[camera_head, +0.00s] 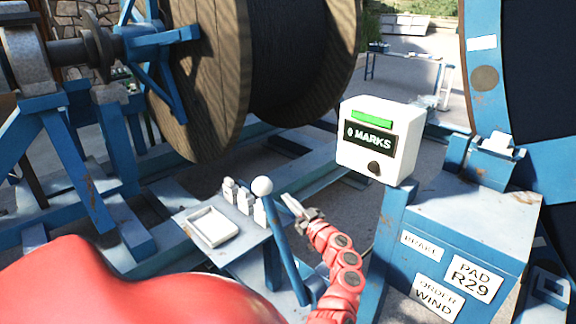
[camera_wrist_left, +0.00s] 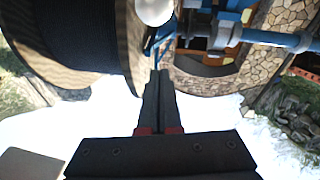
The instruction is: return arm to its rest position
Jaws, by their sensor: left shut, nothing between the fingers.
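My left gripper (camera_head: 288,201) is at the end of a red jointed arm in the middle of the head view. It is just right of a blue lever (camera_head: 284,245) with a white ball knob (camera_head: 262,186), with a small gap in the picture. In the left wrist view its dark fingers (camera_wrist_left: 160,78) are together and hold nothing. The white knob (camera_wrist_left: 154,8) shows beyond the fingertips at the top of that view. My right gripper is not in view.
A white box with a MARKS display (camera_head: 370,138) stands on a blue post at right, beside a blue cabinet (camera_head: 465,235). A small shelf with a white tray (camera_head: 212,227) and several white pieces (camera_head: 244,202) lies left of the lever. A large wooden cable reel (camera_head: 205,75) stands behind.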

